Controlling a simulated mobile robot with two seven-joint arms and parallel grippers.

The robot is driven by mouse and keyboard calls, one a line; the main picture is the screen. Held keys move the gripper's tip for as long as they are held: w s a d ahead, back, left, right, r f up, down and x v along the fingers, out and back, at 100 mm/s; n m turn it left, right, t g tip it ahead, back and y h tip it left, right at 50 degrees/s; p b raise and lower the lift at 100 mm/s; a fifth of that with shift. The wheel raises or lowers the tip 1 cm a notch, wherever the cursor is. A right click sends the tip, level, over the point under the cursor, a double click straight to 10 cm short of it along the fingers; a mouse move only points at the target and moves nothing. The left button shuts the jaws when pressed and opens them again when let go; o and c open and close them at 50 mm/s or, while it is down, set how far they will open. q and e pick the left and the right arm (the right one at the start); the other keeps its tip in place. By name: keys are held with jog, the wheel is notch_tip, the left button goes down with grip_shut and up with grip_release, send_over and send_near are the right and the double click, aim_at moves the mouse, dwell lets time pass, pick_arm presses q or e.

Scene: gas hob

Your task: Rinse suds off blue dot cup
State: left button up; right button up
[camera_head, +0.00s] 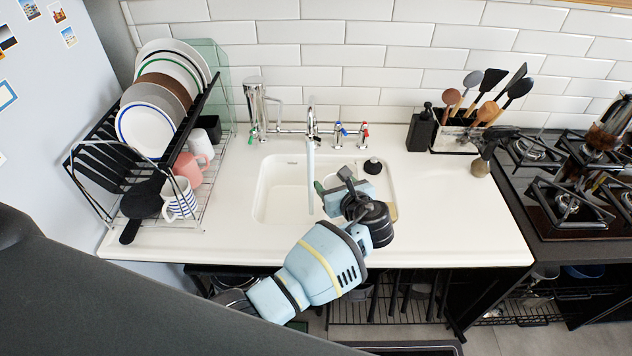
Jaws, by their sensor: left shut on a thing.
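My left gripper (342,188) reaches over the right part of the white sink basin (275,190), beside the tap (311,125). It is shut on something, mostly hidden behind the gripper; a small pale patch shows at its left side. I take this to be the cup, but its blue dots and any suds cannot be made out. A pale blue stream of water (310,180) falls from the tap into the basin, just left of the gripper. My right gripper is not in view.
A dish rack (105,140) at the left holds plates, a pink mug (188,168) and a striped mug (180,200). A black stopper (373,166) lies behind the gripper. A utensil holder (455,137) and gas hob (570,200) are at the right.

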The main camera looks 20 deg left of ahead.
pick_arm(q)
jog(key=shift+r, duration=0.1)
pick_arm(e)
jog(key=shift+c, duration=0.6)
pick_arm(q)
jog(key=shift+w+a, duration=0.1)
jog(key=shift+a, duration=0.4)
jog(key=s+a+r+m+t+h, duration=0.2)
jog(key=a+r, duration=0.3)
jog(key=a, duration=0.3)
jog(key=s+r+m+t+h, duration=0.1)
jog(key=s+r+m+h, duration=0.4)
jog(key=s, duration=0.5)
notch_tip(320, 180, up, 3)
jog(key=shift+d+f+m+h, duration=0.1)
jog(key=shift+d+m+h, duration=0.15)
jog(key=shift+h, duration=0.65)
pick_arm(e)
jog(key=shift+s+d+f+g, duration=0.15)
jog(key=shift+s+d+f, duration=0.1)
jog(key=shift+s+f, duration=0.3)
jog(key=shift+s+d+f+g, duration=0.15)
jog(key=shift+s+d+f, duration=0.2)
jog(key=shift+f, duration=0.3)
pick_arm(q)
jog(key=shift+a, duration=0.1)
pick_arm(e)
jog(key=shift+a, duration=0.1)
